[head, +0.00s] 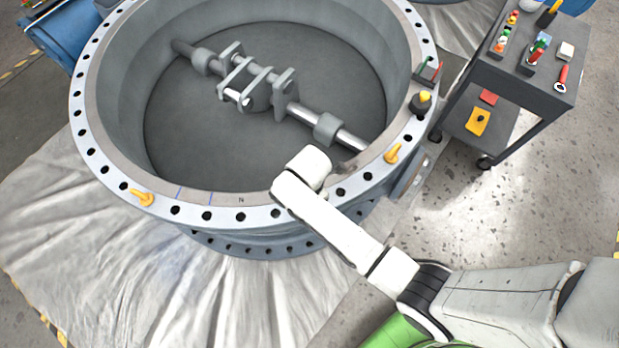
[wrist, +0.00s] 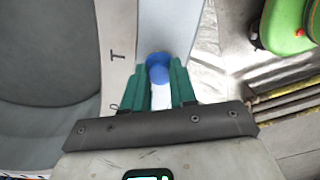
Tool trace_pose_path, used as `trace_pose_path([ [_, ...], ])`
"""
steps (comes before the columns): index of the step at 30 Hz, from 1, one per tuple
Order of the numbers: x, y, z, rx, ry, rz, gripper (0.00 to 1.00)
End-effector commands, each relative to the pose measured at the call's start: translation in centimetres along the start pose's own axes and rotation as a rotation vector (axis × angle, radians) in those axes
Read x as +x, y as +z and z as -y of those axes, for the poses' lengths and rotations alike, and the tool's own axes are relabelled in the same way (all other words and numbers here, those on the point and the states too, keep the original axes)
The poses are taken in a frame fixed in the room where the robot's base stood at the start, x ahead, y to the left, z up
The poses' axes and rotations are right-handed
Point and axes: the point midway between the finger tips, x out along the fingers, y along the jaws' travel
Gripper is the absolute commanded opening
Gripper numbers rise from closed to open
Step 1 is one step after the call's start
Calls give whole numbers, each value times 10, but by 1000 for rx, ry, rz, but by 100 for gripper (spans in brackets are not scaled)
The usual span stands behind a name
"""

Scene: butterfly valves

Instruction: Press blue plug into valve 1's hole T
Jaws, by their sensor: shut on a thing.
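The blue plug (wrist: 158,66) is between my gripper's green fingertips (wrist: 159,75) in the wrist view, with its round blue head showing above the flange. A letter T mark (wrist: 117,56) is on the inner band of the rim, just left of the plug. The hole under the plug is hidden, so I cannot tell whether the plug is in it. The large round valve (head: 240,226) fills the left half of the head view, its flange ringed with dark holes. My white arm reaches its near rim there and hides the gripper and plug.
Orange-yellow fittings (head: 142,197) (head: 393,153) stand on the flange either side of my arm. A dark fitting with a yellow top (head: 421,103) is on the right rim. A tool cart (head: 520,85) stands at upper right. A shaft with linkage (head: 262,85) crosses the open bore.

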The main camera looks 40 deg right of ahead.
Motion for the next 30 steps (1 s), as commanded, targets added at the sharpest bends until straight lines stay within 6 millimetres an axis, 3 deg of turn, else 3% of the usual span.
trace_pose_path([
  [19,11,0,0,0,0,0,0],
  [20,10,0,0,0,0,0,27],
  [30,10,0,0,0,0,0,56],
])
